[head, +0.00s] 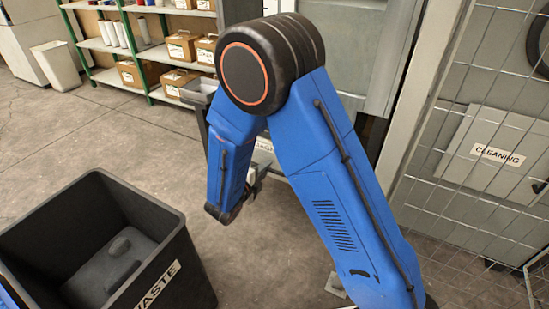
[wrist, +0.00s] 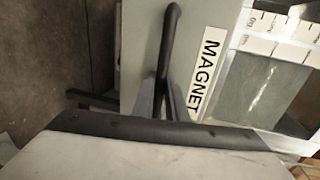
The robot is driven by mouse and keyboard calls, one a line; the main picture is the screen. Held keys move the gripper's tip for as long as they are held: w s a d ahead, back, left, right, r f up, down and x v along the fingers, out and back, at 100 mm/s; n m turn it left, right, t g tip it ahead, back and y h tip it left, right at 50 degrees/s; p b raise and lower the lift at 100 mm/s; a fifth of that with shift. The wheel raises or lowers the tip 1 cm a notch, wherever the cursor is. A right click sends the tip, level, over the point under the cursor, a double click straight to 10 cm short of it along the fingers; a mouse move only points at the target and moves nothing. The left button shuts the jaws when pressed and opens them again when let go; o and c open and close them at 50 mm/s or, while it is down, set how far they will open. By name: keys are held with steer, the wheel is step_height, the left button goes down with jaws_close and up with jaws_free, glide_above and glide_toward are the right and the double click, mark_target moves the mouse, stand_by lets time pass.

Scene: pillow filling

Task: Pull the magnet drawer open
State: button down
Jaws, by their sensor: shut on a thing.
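The magnet drawer's pale grey front (wrist: 140,45) fills the middle of the wrist view, with a white MAGNET label (wrist: 207,72) turned sideways. A dark bar handle (wrist: 170,35) runs along the front left of the label. My gripper (wrist: 163,103) is shut on this handle, its grey fingers on either side of it. A pale slab with a dark edge hides the lower part of the fingers. In the head view my gripper (head: 252,183) is small and partly behind my blue arm, which also covers most of the drawer. I cannot tell how far the drawer stands open.
A black WASTE bin (head: 190,270) stands at lower left in the head view. A wire mesh with a CLEANING sign (head: 497,155) is at right. Shelves with boxes (head: 182,48) stand at the back. Bare floor (head: 75,130) lies between bin and shelves.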

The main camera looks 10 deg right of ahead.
steer(key=shift+f+v, duration=0.2)
steer(key=shift+v, duration=0.65)
steer(key=shift+f+v, duration=0.15)
steer(key=shift+v, duration=0.75)
steer(key=shift+f+v, duration=0.2)
steer(key=shift+v, duration=0.65)
steer(key=shift+s+a, duration=0.1)
steer(key=c, duration=1.8)
jaws_free()
steer(key=shift+o, duration=0.2)
steer(key=v, duration=0.7)
steer(key=shift+s, duration=0.2)
steer(key=shift+a, duration=0.2)
